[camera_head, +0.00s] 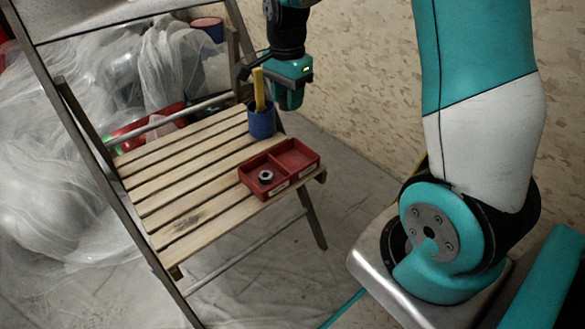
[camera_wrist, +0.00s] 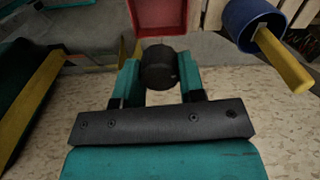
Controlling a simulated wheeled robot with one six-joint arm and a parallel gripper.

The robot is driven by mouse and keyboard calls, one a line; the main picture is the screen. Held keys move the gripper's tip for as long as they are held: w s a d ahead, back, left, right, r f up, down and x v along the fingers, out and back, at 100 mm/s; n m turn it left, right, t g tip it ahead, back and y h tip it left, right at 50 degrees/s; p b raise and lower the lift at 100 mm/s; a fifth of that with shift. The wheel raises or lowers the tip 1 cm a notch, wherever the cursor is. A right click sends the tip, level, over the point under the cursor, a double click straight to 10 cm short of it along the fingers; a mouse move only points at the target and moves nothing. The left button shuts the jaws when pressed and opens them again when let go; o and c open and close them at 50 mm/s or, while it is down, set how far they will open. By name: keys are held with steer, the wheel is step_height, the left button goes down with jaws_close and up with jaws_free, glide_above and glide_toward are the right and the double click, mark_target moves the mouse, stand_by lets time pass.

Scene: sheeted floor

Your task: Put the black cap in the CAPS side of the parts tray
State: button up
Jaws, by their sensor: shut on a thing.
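My gripper (camera_head: 290,98) is above the far right edge of the chair seat, beyond the blue cup. In the wrist view my gripper (camera_wrist: 160,76) is shut on the black cap (camera_wrist: 159,67), held between the teal fingers. I cannot make out the cap in the head view. The red parts tray (camera_head: 301,178) lies on the front right corner of the seat. It has two compartments: the left one holds a metal ring or nut (camera_head: 265,177), the right one looks empty. Its front labels are too small to read. Part of the tray (camera_wrist: 137,22) shows at the top of the wrist view.
A blue cup (camera_head: 261,124) with a yellow-handled tool (camera_head: 259,88) stands on the slatted wooden chair (camera_head: 170,187), behind the tray and close to my gripper. Plastic sheeting (camera_head: 50,190) covers items at the left. The slats left of the tray are clear.

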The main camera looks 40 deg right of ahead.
mark_target(294, 163)
steer(key=m, duration=0.1)
steer(key=d+r+m, duration=0.1)
steer(key=m, duration=0.1)
steer(key=shift+s+d+r, duration=0.1)
steer(key=shift+d+r, duration=0.1)
steer(key=shift+r, duration=0.1)
steer(key=shift+d+m+b, duration=0.15)
steer(key=shift+m+b, duration=0.25)
steer(key=shift+m, duration=0.1)
step_height(294, 163, down, 20)
steer(key=b, duration=0.8)
steer(key=shift+r, duration=0.25)
steer(key=shift+f, duration=0.1)
steer(key=o, duration=0.9)
steer(key=shift+o, duration=0.2)
